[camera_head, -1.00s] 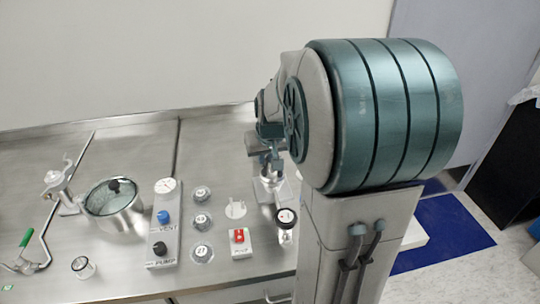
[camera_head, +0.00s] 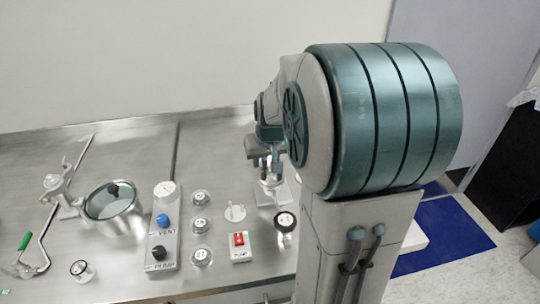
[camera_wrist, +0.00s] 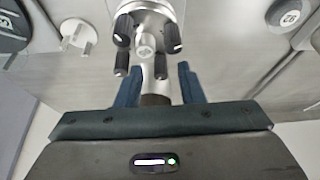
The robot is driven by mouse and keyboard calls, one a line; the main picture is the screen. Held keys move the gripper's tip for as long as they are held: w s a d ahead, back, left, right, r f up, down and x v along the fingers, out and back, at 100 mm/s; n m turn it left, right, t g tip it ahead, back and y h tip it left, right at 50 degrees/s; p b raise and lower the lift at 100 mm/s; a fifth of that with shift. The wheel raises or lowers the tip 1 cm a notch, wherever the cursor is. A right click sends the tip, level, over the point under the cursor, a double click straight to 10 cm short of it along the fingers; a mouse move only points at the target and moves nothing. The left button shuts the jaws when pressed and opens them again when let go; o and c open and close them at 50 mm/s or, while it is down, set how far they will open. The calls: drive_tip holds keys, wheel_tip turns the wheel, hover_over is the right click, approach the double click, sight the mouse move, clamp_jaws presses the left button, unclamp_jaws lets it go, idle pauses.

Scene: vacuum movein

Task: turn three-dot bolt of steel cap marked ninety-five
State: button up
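In the wrist view a steel cap (camera_wrist: 150,7) shows at the top middle with several dark bolts around it. One bolt (camera_wrist: 172,42) is at the right and another (camera_wrist: 123,25) at the left. The dots and the cap's number are not readable. My gripper (camera_wrist: 156,72) is open, its two dark blue fingers apart on either side of a metal stem with a brownish collar. I cannot tell whether they touch it. In the head view my gripper (camera_head: 264,160) is above a steel fixture (camera_head: 270,185), partly hidden by my arm.
In the head view a panel with knobs (camera_head: 163,225), a red switch box (camera_head: 239,247), a lidded steel pot (camera_head: 112,205) and several round clear-rimmed caps (camera_head: 201,226) stand on the steel bench.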

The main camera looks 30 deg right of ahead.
drive_tip(key=v, duration=1.4)
drive_tip(key=shift+f, duration=0.1)
